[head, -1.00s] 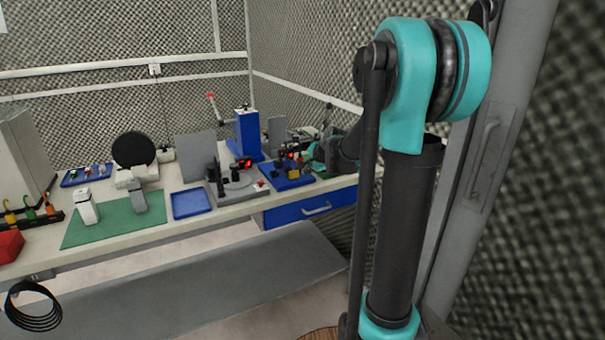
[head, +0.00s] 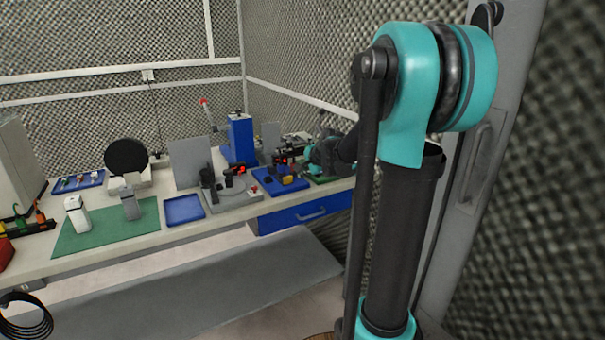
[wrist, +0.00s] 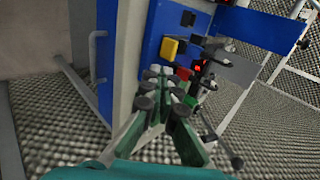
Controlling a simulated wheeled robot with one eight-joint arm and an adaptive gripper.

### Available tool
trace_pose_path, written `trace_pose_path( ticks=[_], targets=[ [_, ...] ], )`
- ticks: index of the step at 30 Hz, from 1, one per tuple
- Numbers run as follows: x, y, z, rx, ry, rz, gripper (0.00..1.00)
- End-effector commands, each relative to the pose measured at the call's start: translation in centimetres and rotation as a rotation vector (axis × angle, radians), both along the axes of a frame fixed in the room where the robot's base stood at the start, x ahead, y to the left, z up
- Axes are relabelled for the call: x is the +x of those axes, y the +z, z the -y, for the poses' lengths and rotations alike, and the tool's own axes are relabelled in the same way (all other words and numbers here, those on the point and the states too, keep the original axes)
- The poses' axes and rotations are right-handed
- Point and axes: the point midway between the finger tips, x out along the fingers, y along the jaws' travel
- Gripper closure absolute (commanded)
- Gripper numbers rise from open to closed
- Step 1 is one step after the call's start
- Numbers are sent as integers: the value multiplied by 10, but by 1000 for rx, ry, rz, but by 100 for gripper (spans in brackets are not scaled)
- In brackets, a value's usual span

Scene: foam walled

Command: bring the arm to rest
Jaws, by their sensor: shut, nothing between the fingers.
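My gripper (wrist: 162,74) shows in the wrist view with its green fingers and grey joints drawn together, with nothing held. In the head view my arm rises large at the right, and its teal wrist end (head: 322,156) reaches down behind the upright link to the right end of the bench. The fingertips are hard to make out there. In the wrist view the fingers lie in front of the bench edge, close to the blue tray with a yellow block (wrist: 170,47). I cannot tell whether they touch anything.
The long bench (head: 150,238) holds a green mat (head: 105,230), a blue tray (head: 184,209), a grey fixture (head: 232,196) and a blue tower (head: 239,139). A blue drawer (head: 305,213) is below. Foam walls stand behind and at the right, beside a grey door frame (head: 490,150).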

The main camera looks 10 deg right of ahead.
Motion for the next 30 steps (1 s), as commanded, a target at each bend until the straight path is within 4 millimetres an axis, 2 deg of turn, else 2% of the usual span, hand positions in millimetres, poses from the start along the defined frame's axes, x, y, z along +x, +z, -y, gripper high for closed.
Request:
trace_pose_path(
  ticks=[4, 7, 11, 15, 18, 21, 25, 30],
  targets=[
    [-12, -5, -2, -34, 30, -5, 100],
    [-46, -20, -6, -136, 122, -20, 100],
    [-121, -54, -8, -354, 333, -58, 100],
    [-208, -97, -5, -589, 592, -110, 100],
    [-261, -123, 1, -721, 757, -145, 100],
    [-299, -142, 8, -816, 885, -173, 100],
    [-328, -157, 13, -883, 984, -195, 100],
    [-336, -161, 15, -904, 1017, -204, 100]
  ],
)
